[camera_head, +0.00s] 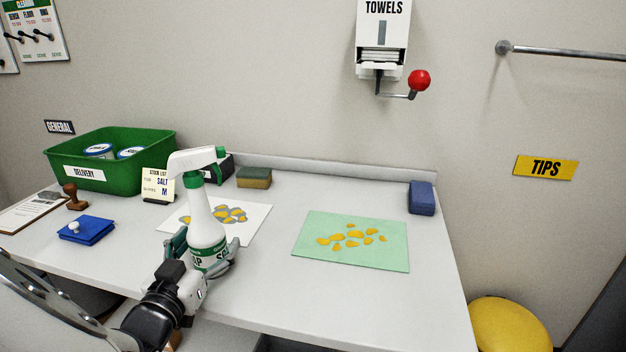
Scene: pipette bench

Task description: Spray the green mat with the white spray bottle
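The white spray bottle (202,216) stands upright in the left half of the table, with a white and green trigger head and a green label band. My gripper (208,258) is around the bottle's lower body, with a finger on each side. The fingers seem to touch it, and part of the lower bottle is hidden by them. The bottle's nozzle points right. The green mat (308,256) lies flat to the right of the bottle, apart from it, with several orange-yellow spots (352,233) on it.
A white sheet with yellow and grey spots (258,213) lies behind the bottle. A green bin (150,170), a blue pad (86,231) and a stamp (75,197) are left. A yellow-green sponge (254,177) and blue block (422,198) sit at the back. The front right table is clear.

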